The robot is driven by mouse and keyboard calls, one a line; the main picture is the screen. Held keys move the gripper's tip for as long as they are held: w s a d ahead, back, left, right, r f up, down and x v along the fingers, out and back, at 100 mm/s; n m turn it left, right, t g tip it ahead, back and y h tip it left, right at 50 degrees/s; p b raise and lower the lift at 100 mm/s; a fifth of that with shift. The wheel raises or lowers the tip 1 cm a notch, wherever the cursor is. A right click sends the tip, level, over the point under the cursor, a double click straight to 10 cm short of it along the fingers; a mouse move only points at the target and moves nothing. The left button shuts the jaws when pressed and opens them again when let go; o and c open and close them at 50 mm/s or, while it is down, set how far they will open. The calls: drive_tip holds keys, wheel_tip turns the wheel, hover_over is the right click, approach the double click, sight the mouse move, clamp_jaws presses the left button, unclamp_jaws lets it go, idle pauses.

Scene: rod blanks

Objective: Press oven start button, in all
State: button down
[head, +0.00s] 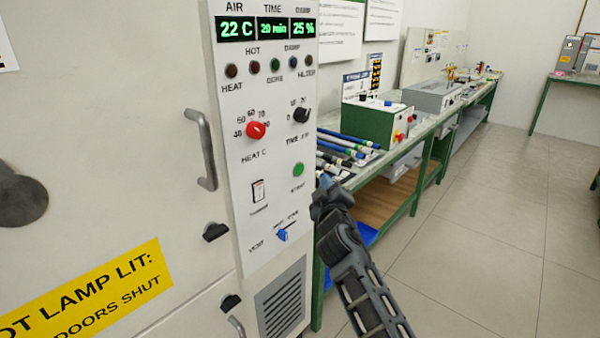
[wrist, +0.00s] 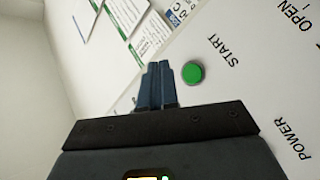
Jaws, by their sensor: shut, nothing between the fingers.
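The oven's white control panel (head: 270,209) fills the middle of the head view. The green start button (head: 298,169) sits on its right side, above the word START. The button also shows in the wrist view (wrist: 193,72), just right of my fingertips. My gripper (head: 324,184) is at the panel's right edge in the head view, a little right of and below the button. In the wrist view my gripper (wrist: 159,68) has its two blue fingers shut together with nothing between them. The fingertips lie beside the button, not over it; whether they touch the panel I cannot tell.
The panel carries a red heat knob (head: 256,130), a black timer knob (head: 301,115), a power switch (head: 258,191) and a blue vent lever (head: 282,235). The displays read 22 C, 20 min and 25 %. A green-framed bench (head: 425,170) with rods stands behind my gripper; open floor lies right.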

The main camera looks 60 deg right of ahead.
drive_tip(key=shift+w+d+b, duration=0.2)
drive_tip(key=shift+w+b, duration=0.05)
drive_tip(key=shift+w, duration=0.6)
drive_tip(key=shift+w+d+b, duration=0.25)
drive_tip(key=shift+w, duration=0.65)
drive_tip(key=shift+w+d+b, duration=0.2)
drive_tip(key=shift+w+b, duration=0.05)
drive_tip(key=shift+w, duration=0.6)
drive_tip(key=shift+w, duration=0.1)
drive_tip(key=shift+w+d+b, duration=0.1)
drive_tip(key=shift+w+b, duration=0.2)
drive_tip(key=shift+w, duration=0.35)
idle(0.6)
drive_tip(key=shift+s, duration=0.75)
drive_tip(key=s, duration=0.2)
drive_tip(key=s+a+p, duration=0.1)
drive_tip(key=s, duration=0.2)
drive_tip(key=shift+a, duration=0.2)
idle(0.3)
